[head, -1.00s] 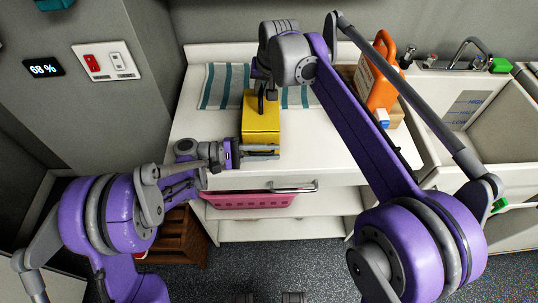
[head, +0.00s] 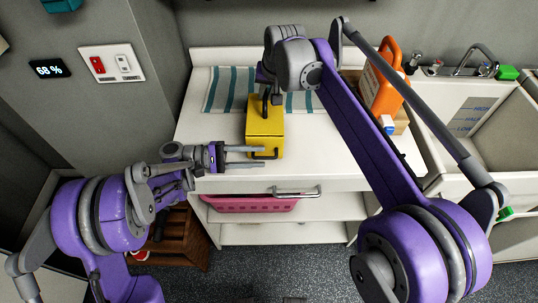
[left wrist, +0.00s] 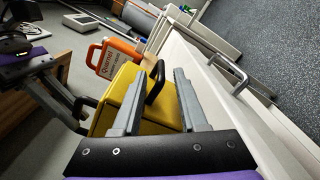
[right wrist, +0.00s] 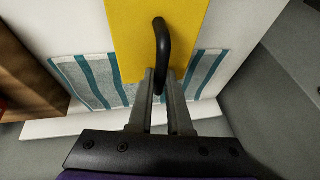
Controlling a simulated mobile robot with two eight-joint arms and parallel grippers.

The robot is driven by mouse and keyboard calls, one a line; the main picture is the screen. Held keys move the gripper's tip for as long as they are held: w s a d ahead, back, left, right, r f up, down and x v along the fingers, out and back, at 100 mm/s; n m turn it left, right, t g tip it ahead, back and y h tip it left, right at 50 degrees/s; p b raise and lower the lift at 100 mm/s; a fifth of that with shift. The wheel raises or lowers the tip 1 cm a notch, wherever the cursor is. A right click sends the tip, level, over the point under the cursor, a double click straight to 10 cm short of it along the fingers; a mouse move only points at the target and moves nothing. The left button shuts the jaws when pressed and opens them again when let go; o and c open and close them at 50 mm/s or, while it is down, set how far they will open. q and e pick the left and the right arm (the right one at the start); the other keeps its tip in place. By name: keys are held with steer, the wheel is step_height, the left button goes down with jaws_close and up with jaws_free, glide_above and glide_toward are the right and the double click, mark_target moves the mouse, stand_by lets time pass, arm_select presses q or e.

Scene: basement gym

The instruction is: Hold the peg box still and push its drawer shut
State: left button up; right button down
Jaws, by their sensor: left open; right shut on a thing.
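The yellow peg box (head: 264,122) stands on the white counter (head: 330,150). Its upper black handle (right wrist: 162,45) lies between the fingers of my right gripper (right wrist: 167,75), which is shut on it at the far side of the box. My left gripper (head: 260,156) is open and empty at the box's near face, fingers pointing right. The black drawer handle (head: 264,154) on that face shows between the open fingers in the left wrist view (left wrist: 157,80), apparently untouched. No wide drawer gap shows, but I cannot tell whether the drawer is flush.
A striped towel (head: 222,88) lies behind the box. An orange jug (head: 384,80) and a small blue-and-white item (head: 387,124) stand to the right, before the sink (head: 512,118). A metal counter handle (head: 297,192) and a pink basket (head: 250,204) are below the front edge.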

arm_select(q)
steer(key=a, duration=0.7)
arm_select(e)
steer(key=c, duration=0.8)
jaws_free()
arm_select(q)
steer(key=shift+r, duration=0.1)
arm_select(e)
steer(key=shift+o, duration=0.2)
steer(key=shift+r, duration=0.15)
steer(key=shift+r+p, duration=2.4)
steer(key=shift+r, duration=1)
arm_select(q)
step_height(320, 180, up, 6)
steer(key=w, duration=0.1)
steer(key=shift+w+r, duration=0.15)
steer(key=shift+w, duration=0.2)
arm_select(e)
steer(key=shift+f, duration=0.1)
